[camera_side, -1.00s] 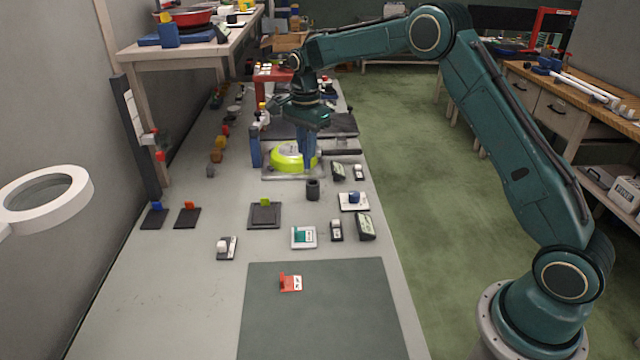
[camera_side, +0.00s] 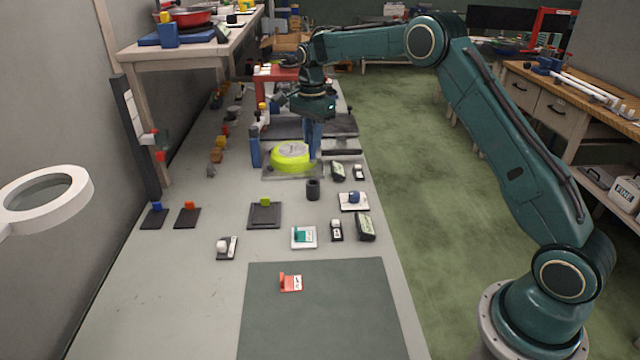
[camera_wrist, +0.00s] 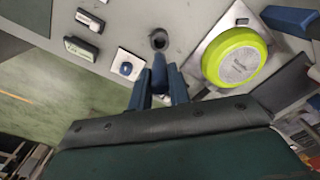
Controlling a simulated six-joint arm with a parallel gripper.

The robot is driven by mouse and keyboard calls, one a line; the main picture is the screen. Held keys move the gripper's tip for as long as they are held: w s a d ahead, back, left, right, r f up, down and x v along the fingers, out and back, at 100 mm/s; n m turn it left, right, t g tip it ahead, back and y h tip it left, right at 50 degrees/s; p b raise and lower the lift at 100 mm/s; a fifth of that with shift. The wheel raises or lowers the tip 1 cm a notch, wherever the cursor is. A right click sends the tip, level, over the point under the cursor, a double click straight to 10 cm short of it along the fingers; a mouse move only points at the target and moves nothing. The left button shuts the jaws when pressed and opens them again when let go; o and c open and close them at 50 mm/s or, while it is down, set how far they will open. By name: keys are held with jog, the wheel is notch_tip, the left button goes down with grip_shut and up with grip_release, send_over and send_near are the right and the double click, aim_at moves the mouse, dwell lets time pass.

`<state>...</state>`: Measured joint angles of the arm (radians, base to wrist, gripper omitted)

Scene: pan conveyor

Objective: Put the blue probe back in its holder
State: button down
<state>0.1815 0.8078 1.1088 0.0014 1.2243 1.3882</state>
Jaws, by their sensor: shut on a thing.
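My gripper (camera_side: 312,150) hangs over the far part of the bench, to the right of the lime-green pan in the side view. In the wrist view my gripper (camera_wrist: 159,80) has its two blue fingers closed around the blue probe (camera_wrist: 158,72). The probe's upper part is hidden between the fingers, and the side view does not separate it from them. A dark round holder (camera_side: 313,190) stands upright on the bench, nearer the side camera than the gripper. In the wrist view the holder (camera_wrist: 159,40) shows an open top, apart from the probe.
The lime-green pan (camera_side: 290,157) rests on a grey plate beside my gripper. A white pad with a blue knob (camera_side: 353,198) and dark meters (camera_side: 365,227) stand near the holder. A blue post (camera_side: 254,150) is left of the pan. The green mat (camera_side: 320,310) is mostly clear.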

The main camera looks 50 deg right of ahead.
aim_at(312, 162)
jog(key=shift+f, duration=2.65)
jog(key=shift+f, duration=2.9)
jog(key=c, duration=1.2)
grip_release()
jog(key=shift+c, duration=0.2)
jog(key=shift+r, duration=0.2)
notch_tip(312, 162, up, 14)
jog(key=shift+f, duration=0.25)
